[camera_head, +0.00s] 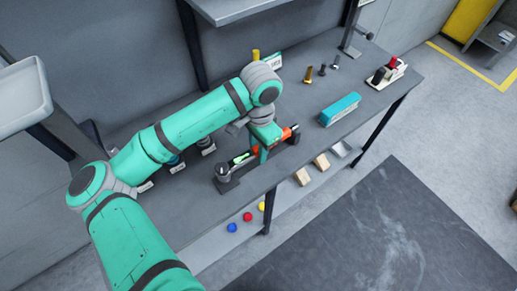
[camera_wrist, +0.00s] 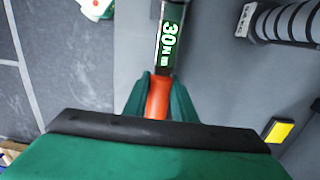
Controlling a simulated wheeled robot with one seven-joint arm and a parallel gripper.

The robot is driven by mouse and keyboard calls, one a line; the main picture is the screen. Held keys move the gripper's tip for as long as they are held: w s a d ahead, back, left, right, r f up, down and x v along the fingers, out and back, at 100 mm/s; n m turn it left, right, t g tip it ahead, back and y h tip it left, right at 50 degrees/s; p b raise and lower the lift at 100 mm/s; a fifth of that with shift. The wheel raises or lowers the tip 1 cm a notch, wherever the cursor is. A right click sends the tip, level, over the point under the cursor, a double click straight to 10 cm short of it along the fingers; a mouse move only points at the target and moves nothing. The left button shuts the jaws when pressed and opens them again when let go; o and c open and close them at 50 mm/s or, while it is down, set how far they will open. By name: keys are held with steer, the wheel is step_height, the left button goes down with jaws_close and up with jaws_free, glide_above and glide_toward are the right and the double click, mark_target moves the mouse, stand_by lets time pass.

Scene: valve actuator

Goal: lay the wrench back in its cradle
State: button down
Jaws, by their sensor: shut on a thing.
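The wrench (camera_head: 243,158) has an orange handle, a green label and a dark head towards the left. My gripper (camera_head: 266,148) is shut on its handle above the front part of the bench. In the wrist view the green fingers of my gripper (camera_wrist: 157,98) close on both sides of the orange handle of the wrench (camera_wrist: 167,45), whose label reads "30 N m". Dark supports that look like the cradle (camera_head: 228,185) show under the wrench's head and near its handle end. I cannot tell whether the wrench touches them. My arm and gripper hide the middle of the wrench.
On the grey bench (camera_head: 300,105) stand a teal box (camera_head: 339,109), several bolts (camera_head: 322,70) and a pale holder with a red-topped item (camera_head: 388,72). Wooden blocks (camera_head: 303,176) and coloured balls (camera_head: 247,216) lie on the lower shelf.

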steer(key=shift+s+f, duration=0.1)
steer(key=shift+f, duration=1.05)
steer(key=c, duration=1.4)
jaws_free()
steer(key=r, duration=1)
steer(key=shift+w+d+r, duration=0.1)
steer(key=shift+w+r, duration=0.1)
steer(key=shift+r, duration=0.2)
